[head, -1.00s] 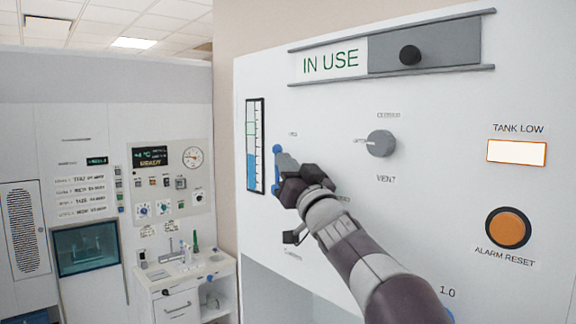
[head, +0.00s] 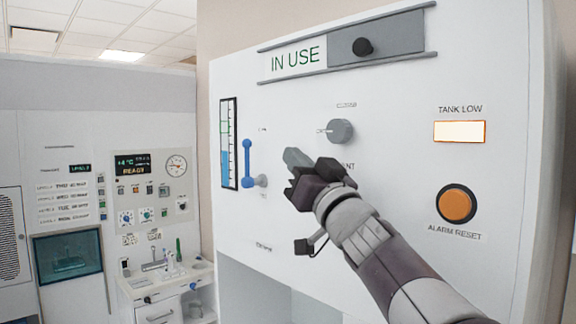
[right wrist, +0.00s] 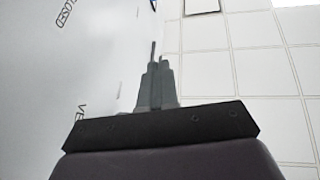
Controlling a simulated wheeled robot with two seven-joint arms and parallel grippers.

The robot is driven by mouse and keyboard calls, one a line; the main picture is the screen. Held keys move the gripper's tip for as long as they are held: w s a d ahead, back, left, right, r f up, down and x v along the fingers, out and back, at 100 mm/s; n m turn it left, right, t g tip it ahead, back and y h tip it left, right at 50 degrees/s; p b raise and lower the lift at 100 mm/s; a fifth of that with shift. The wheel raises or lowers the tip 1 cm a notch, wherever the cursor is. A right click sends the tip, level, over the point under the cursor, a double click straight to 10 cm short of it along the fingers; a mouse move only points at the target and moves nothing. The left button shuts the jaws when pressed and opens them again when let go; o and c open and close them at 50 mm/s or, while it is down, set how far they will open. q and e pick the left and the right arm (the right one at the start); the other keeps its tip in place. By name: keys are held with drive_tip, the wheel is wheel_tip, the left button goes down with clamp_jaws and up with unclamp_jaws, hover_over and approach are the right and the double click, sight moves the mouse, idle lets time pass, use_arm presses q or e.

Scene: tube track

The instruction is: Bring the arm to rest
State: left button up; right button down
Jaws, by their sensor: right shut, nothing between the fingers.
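My right gripper (head: 291,158) is in front of the white panel (head: 300,112) in the head view, to the right of the blue lever (head: 247,163) and apart from it. Its fingers are shut with nothing between them. In the right wrist view the closed fingers (right wrist: 157,80) point up, with the panel at the left and the ceiling at the right. The blue lever stands upright on its grey pivot. My left gripper is not in view.
The panel carries a grey knob (head: 340,131), an orange alarm reset button (head: 456,204), a lit tank low lamp (head: 460,131), a level gauge (head: 229,143) and an "IN USE" slider (head: 364,47). A counter with a sink (head: 160,268) stands at the left.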

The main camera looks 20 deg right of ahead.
wheel_tip(320, 180, down, 36)
drive_tip(key=w+m+g+h+b, duration=0.25)
drive_tip(key=g+h, duration=0.25)
drive_tip(key=g, duration=0.5)
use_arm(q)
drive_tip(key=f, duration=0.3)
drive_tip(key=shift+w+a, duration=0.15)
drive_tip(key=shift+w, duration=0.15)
use_arm(e)
drive_tip(key=s+a+f+g, duration=0.2)
drive_tip(key=s+f+g, duration=0.2)
drive_tip(key=s+f, duration=0.4)
drive_tip(key=s+a+f+n+g, duration=0.1)
drive_tip(key=s+f+g, duration=0.3)
drive_tip(key=s+f, duration=0.4)
drive_tip(key=s+a+f+n+g+y, duration=0.1)
drive_tip(key=s+a+f+g, duration=0.1)
drive_tip(key=s+f+g, duration=0.2)
drive_tip(key=s+f, duration=0.3)
drive_tip(key=f, duration=0.1)
drive_tip(key=shift+s+a+f, duration=0.2)
drive_tip(key=shift+s+a, duration=0.1)
drive_tip(key=shift+s, duration=0.1)
